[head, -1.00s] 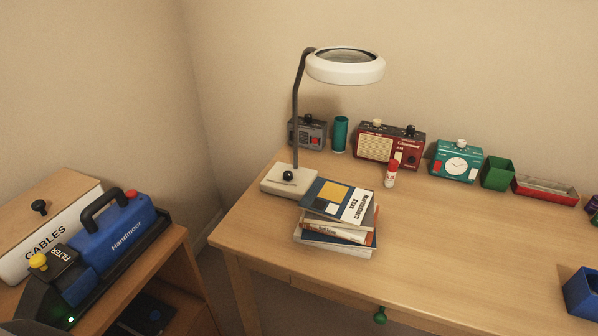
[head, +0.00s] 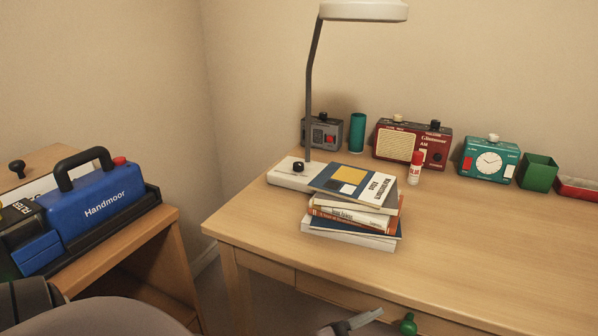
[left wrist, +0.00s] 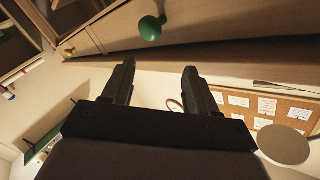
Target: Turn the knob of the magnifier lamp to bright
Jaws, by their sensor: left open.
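The magnifier lamp stands at the back left of the desk, with a white base (head: 288,178), a dark upright stem and a white ring head (head: 362,11) cut by the top edge of the head view. A small black knob (head: 298,167) sits on the base, partly close behind the stacked books. No gripper touches it. I cannot read its setting. My left gripper (left wrist: 157,80) is open and empty in the left wrist view, below a green drawer knob (left wrist: 151,28). It is low by the desk front, away from the lamp. My right gripper is not identifiable.
A stack of books (head: 352,215) stands in front of and right of the lamp base. The desk's front right (head: 480,240) is clear. A blue Handmoor case (head: 95,210) is left.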

